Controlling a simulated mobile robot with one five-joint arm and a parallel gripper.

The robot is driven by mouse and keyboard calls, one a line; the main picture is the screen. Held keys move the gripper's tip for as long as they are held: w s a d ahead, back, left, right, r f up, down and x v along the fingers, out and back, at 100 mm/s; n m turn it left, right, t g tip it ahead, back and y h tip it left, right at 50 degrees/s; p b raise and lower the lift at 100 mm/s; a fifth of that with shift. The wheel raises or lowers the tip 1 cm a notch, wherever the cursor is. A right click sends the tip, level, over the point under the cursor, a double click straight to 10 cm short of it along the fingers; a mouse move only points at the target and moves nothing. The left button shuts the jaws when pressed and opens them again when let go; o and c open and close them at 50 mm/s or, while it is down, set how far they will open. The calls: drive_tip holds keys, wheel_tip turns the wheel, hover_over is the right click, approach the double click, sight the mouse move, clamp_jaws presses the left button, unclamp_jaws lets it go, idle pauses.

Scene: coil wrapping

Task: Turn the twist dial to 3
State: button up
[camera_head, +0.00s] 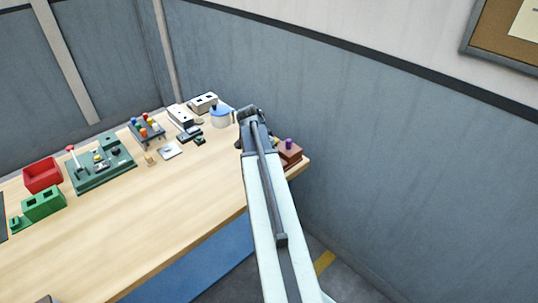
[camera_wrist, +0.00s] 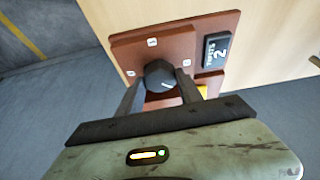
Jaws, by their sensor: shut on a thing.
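The twist dial (camera_wrist: 158,73) is a dark round knob on a reddish-brown panel (camera_wrist: 130,50) in the wrist view. My gripper (camera_wrist: 161,80) has one finger on each side of the dial and is shut on it. A short pale mark shows on the lower right of the dial face. Small white labels sit around it, too small to read surely. A dark display (camera_wrist: 216,50) beside the dial reads "TWISTS 2". In the head view, the brown unit (camera_head: 291,155) stands at the table's right end, partly hidden behind my arm.
A yellow part (camera_wrist: 203,91) shows beside my right finger. On the wooden table (camera_head: 150,215) stand a red bin (camera_head: 42,175), a green board (camera_head: 100,170), a green block (camera_head: 43,204) and a blue-and-white pot (camera_head: 221,118). The grey wall is close behind. The table's front is mostly clear.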

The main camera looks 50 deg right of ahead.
drive_tip(key=m, duration=0.1)
drive_tip(key=m+g, duration=0.1)
drive_tip(key=m, duration=0.2)
drive_tip(key=shift+w+m+g+y, duration=0.25)
drive_tip(key=shift+m+g+y, duration=0.05)
drive_tip(key=m+g+y, duration=0.1)
drive_tip(key=m, duration=0.3)
drive_tip(key=shift+d+m, duration=0.1)
drive_tip(key=shift+m, duration=0.2)
drive_tip(key=shift+g, duration=0.3)
drive_tip(key=o, duration=1.4)
drive_tip(key=shift+c, duration=0.2)
drive_tip(key=p+v, duration=0.7)
drive_tip(key=shift+r, duration=0.35)
drive_tip(key=shift+w, duration=0.1)
